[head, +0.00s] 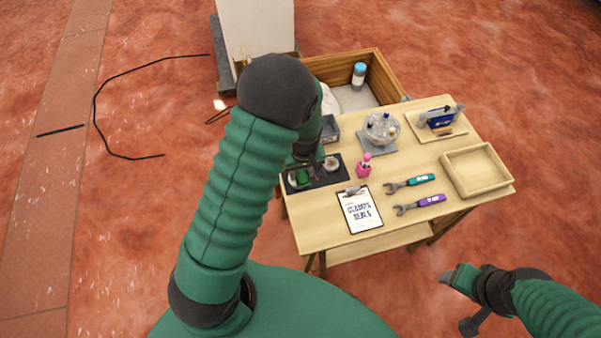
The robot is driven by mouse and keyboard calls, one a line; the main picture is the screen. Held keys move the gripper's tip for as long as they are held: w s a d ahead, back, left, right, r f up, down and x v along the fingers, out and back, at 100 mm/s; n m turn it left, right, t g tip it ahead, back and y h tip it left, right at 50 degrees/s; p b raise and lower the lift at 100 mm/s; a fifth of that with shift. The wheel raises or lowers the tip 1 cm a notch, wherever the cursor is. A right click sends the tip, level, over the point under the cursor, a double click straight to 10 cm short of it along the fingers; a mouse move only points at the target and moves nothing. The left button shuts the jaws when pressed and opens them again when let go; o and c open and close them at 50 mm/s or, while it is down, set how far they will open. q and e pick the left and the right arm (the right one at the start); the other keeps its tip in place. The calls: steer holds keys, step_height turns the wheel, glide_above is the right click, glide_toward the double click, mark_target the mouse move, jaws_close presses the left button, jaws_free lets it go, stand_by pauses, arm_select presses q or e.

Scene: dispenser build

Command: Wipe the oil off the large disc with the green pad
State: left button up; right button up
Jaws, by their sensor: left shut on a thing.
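The green pad (303,176) is at the left end of a black mat (325,178) on the table's near-left side. My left gripper (303,166) reaches down over it and is shut on it. A pale round edge, seemingly the large disc (293,181), shows beside and under the pad. Pad and gripper hide most of it, so I cannot make out any oil or tell whether they touch. A smaller pale round part (331,163) sits farther right on the mat. My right gripper (458,303) is open and empty, off the table at the lower right.
On the wooden table (300,232) are a clipboard (359,210), a pink bottle (364,166), two wrenches (410,184), a clear round container (382,128), a blue item on a board (440,118) and an empty tray (476,171). A wooden crate (385,80) stands behind.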

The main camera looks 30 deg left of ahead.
arm_select(q)
steer(key=shift+d+r+p, duration=0.25)
steer(key=shift+r+p, duration=0.35)
steer(key=shift+r, duration=0.75)
steer(key=shift+a, duration=0.2)
steer(key=shift+a+f, duration=0.15)
steer(key=shift+a, duration=0.2)
arm_select(e)
steer(key=shift+v, duration=1.2)
arm_select(q)
steer(key=shift+d, duration=0.1)
arm_select(e)
steer(key=shift+w+d, duration=0.1)
steer(key=shift+w, duration=0.05)
arm_select(q)
steer(key=shift+d, duration=0.25)
arm_select(e)
steer(key=shift+d, duration=0.3)
